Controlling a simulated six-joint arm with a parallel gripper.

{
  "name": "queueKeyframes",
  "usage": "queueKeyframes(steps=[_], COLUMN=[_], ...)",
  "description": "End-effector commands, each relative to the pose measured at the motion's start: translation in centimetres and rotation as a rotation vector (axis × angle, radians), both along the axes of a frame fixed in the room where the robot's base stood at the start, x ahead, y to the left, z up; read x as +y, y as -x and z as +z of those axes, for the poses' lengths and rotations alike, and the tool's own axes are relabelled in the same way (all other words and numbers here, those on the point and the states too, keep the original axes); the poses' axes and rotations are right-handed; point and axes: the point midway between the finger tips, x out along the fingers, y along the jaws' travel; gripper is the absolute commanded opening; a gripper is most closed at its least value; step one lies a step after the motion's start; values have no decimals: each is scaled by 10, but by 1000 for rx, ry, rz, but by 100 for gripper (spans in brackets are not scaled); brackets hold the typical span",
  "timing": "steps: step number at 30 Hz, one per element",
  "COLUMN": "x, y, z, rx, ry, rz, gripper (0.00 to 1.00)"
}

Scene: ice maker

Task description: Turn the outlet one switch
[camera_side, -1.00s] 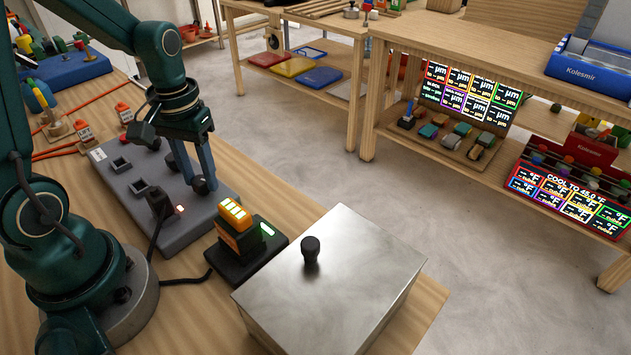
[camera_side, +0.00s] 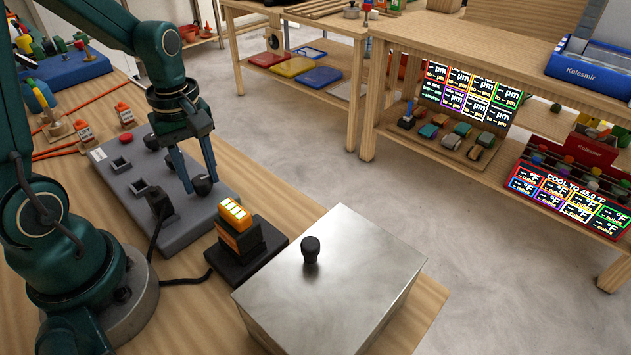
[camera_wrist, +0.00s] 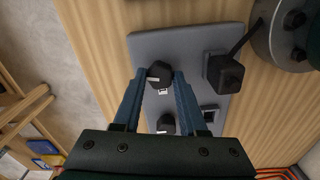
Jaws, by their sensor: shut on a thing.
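The grey outlet panel (camera_side: 186,230) lies on the wooden bench and carries black knob switches, sockets and a red button (camera_side: 125,138). My gripper (camera_side: 201,183) points down at the near knob (camera_side: 203,187). In the wrist view my gripper (camera_wrist: 159,78) has its two blue fingers shut on the sides of this knob (camera_wrist: 158,73), whose white mark shows. A second knob (camera_wrist: 166,122) sits below it, between the fingers in the picture but farther back. A black plug (camera_wrist: 224,73) with a cord sits in the socket beside the held knob; it also shows in the side view (camera_side: 160,203).
An orange unit with a lit display (camera_side: 234,214) stands on a black base just right of the panel. A metal box (camera_side: 330,270) with a black knob on its lid stands at the front. Orange-red tagged pieces (camera_side: 124,115) stand behind the panel.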

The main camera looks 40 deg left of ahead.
Motion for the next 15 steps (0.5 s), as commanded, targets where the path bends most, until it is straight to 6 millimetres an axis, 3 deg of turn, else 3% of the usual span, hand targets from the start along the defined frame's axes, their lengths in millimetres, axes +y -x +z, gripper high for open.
queueKeyframes(steps=[15], x=[0], y=[0], z=[1], rx=[0], ry=[0], rz=[214], gripper=[0])
